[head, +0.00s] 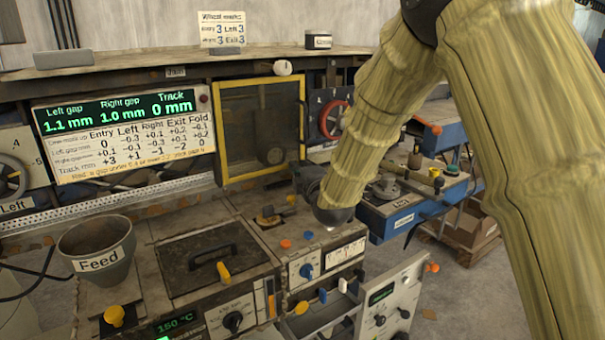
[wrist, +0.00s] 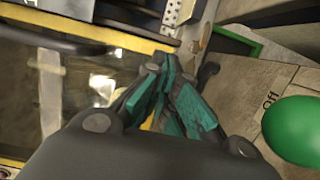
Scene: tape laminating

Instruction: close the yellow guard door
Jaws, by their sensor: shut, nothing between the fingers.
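The yellow guard door (head: 258,125) has a yellow frame around a see-through panel, with a dark upright handle (head: 302,110) on its right side. It looks roughly in line with the panels beside it; I cannot tell whether a small gap remains. My gripper (head: 300,180) is at the door's lower right corner in the head view, partly hidden by my arm. In the wrist view my gripper (wrist: 176,92) has its teal-padded fingers together and empty. The door's yellow frame (wrist: 100,28) runs past them, with the panel to the left. Contact cannot be told.
A green knob (wrist: 295,130) and an "Off" label lie right of the fingers. Below the door are the deck with knobs, the lidded black plate (head: 205,255) and the Feed funnel (head: 98,245). A red handwheel (head: 333,120) and blue bench (head: 400,212) stand to the right.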

